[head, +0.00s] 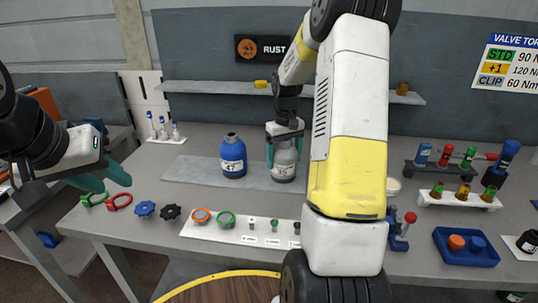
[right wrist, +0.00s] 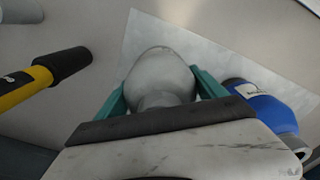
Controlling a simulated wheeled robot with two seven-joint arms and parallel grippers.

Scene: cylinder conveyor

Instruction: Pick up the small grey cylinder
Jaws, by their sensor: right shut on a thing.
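The small grey cylinder (head: 284,164) stands upright on the grey mat (head: 196,173), beside a blue cylinder (head: 233,158). My right gripper (head: 284,157) comes down from above, with its teal fingers on both sides of the grey cylinder's upper part, shut on it. In the right wrist view the grey cylinder (right wrist: 160,75) sits between the two fingers (right wrist: 160,93). The blue cylinder (right wrist: 265,105) is close to the right finger there. I cannot tell any gap under the grey cylinder. My left gripper (head: 116,186) is open and empty above the table's left side.
A white strip (head: 225,232) with rings and small parts lies in front. A blue tray (head: 467,247) and racks of small cylinders (head: 458,198) stand right. A shelf (head: 210,88) runs behind. A yellow, black-ended object (right wrist: 40,80) lies left in the wrist view. My right arm hides some table.

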